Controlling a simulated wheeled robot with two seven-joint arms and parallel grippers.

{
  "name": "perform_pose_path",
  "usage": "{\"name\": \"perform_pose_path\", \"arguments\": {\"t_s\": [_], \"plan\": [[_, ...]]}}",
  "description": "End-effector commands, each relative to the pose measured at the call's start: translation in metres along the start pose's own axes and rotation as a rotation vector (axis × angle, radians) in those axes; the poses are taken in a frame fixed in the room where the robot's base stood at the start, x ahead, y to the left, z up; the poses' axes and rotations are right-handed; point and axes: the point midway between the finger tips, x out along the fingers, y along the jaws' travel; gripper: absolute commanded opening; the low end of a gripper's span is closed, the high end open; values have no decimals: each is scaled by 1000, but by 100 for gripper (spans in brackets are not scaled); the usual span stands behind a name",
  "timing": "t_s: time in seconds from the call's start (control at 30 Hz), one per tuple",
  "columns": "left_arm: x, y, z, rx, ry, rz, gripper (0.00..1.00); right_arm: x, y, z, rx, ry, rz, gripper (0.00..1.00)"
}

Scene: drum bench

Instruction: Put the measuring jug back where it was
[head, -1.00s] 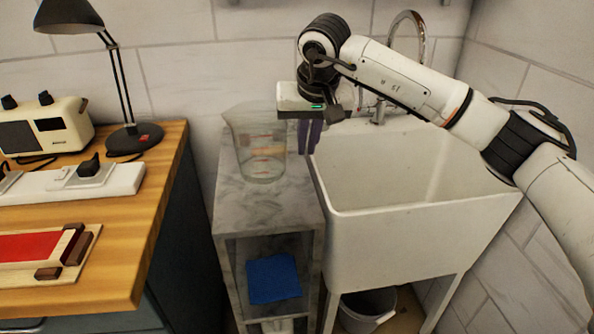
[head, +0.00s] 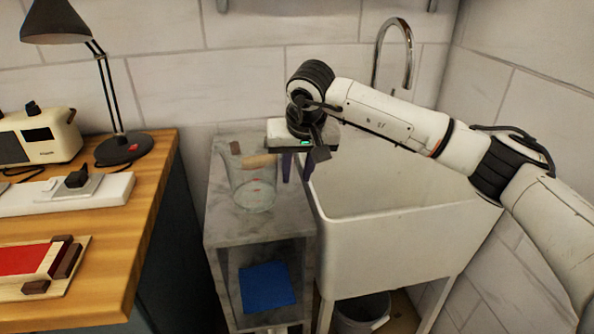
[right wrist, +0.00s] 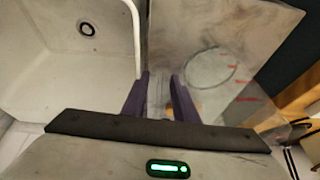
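The clear measuring jug (head: 252,185) with red marks stands upright on the grey marble top of a narrow stand, left of the sink. In the right wrist view the round outline of the jug (right wrist: 210,70) and its red marks lie right of my fingers. My right gripper (head: 297,168) points down just right of the jug, over the stand's sink-side edge. I cannot tell whether a finger touches the jug. My left gripper is not in view.
The marble stand (head: 222,228) holds a blue cloth (head: 267,287) on its lower shelf. The white sink (head: 385,235) with a curved tap (head: 407,55) is on the right, a bucket (head: 362,313) below. A wooden bench (head: 100,285) with a black lamp (head: 62,25) is on the left.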

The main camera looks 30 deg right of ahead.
Motion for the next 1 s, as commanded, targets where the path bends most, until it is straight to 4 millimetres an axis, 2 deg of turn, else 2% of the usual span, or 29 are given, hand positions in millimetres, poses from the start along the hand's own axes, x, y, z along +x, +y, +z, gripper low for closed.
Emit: {"name": "perform_pose_path", "arguments": {"t_s": [0.23,0.37,0.8,1.0], "plan": [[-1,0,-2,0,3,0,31,-1,0,0,0,0,0,26],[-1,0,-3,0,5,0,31,-9,0,-2,0,2,-1,26],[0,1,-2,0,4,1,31,-97,-1,-2,-1,4,-3,26],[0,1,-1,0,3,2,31,-119,0,-1,0,0,0,26]]}}
